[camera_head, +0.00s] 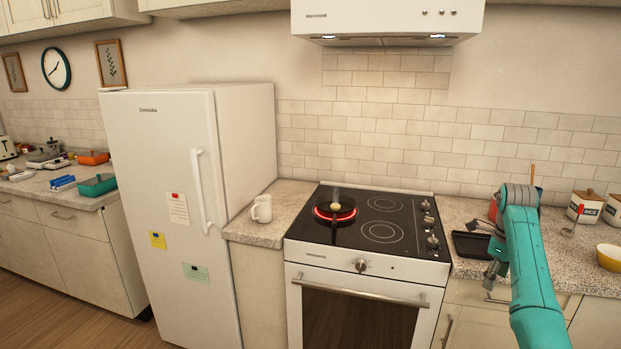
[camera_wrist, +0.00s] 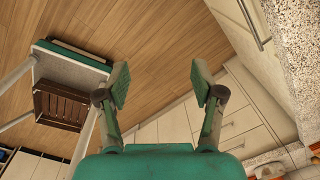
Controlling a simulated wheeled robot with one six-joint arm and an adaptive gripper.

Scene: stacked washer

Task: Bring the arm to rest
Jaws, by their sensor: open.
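My teal arm (camera_head: 530,270) comes in at the lower right of the head view. It is raised and bent at a grey joint in front of the counter right of the stove. My gripper (camera_head: 491,280) hangs below that bend, small and partly hidden in the head view. In the wrist view my gripper (camera_wrist: 160,84) is open, its two fingers wide apart with nothing between them. Wooden floor and cabinet fronts show beyond the fingers.
The right counter (camera_head: 560,250) holds a dark tray (camera_head: 470,244), white canisters (camera_head: 585,207) and a yellow bowl (camera_head: 609,257). A white mug (camera_head: 262,209) stands beside the fridge (camera_head: 185,200).

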